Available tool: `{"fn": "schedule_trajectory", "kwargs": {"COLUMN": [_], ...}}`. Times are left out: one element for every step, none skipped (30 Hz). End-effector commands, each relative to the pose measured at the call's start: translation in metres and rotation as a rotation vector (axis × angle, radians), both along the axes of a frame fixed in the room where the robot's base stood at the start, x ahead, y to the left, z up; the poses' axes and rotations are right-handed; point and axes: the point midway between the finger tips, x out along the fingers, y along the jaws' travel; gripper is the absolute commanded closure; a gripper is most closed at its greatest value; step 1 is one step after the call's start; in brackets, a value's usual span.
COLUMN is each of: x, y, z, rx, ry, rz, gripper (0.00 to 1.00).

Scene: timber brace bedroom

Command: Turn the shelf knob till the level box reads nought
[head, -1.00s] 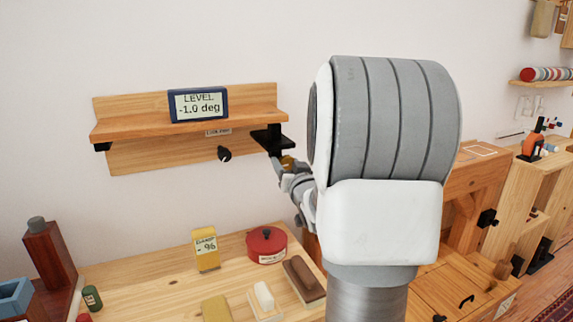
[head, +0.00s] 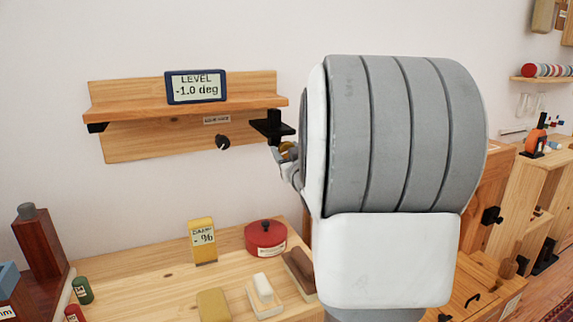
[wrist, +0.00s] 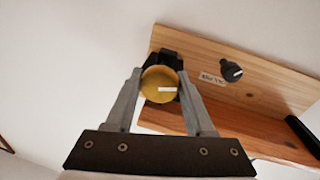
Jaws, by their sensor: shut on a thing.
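The level box (head: 196,87), a blue-framed display on the wooden shelf (head: 130,112), reads -1.0 deg. A round brass knob (wrist: 158,85) with a white mark sits at a black bracket by the shelf end. My gripper (wrist: 160,86) is shut on this brass knob, one finger on each side of it in the wrist view. In the head view my arm hides most of the gripper and the knob. A separate black knob (head: 222,142) with a pale pointer is on the shelf's back board, under a small label; it also shows in the wrist view (wrist: 231,71).
A dark red post (head: 42,245) stands at left. Wall space above the shelf is clear.

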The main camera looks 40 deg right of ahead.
Motion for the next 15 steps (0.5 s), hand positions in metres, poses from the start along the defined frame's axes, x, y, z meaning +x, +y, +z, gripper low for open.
{"fn": "schedule_trajectory", "kwargs": {"x": [0.0005, 0.0003, 0.0001, 0.0001, 0.0002, 0.0003, 0.0003, 0.0002, 0.0001, 0.0001, 0.0, 0.0, 0.0001, 0.0, 0.0001], "y": [0.0005, 0.0004, 0.0002, 0.0002, 0.0002, 0.0002, 0.0002, 0.0001, 0.0002, 0.0001, 0.0, 0.0, -0.0001, -0.0001, -0.0002], "z": [-0.0056, -0.0051, -0.005, -0.0052, -0.0051, -0.0047, -0.0042, -0.0038, -0.0034, -0.0032, -0.0029, -0.0026, -0.0024, -0.0021, -0.0017], "rx": [-0.037, -0.06, -0.089, -0.111, -0.13, -0.156, -0.174, -0.191, -0.215, -0.228, -0.242, -0.259, -0.271, -0.282, -0.294], "ry": [0.004, 0.009, 0.016, 0.022, 0.028, 0.034, 0.038, 0.041, 0.047, 0.052, 0.055, 0.06, 0.063, 0.065, 0.069], "rz": [0.001, 0.001, 0.0, 0.0, 0.0, 0.0, 0.0, 0.0, 0.0, 0.0, 0.0, 0.0, -0.001, -0.001, 0.0], "gripper": [1.0, 1.0, 1.0, 1.0, 1.0, 1.0, 1.0, 1.0, 1.0, 1.0, 1.0, 1.0, 1.0, 1.0, 1.0]}}
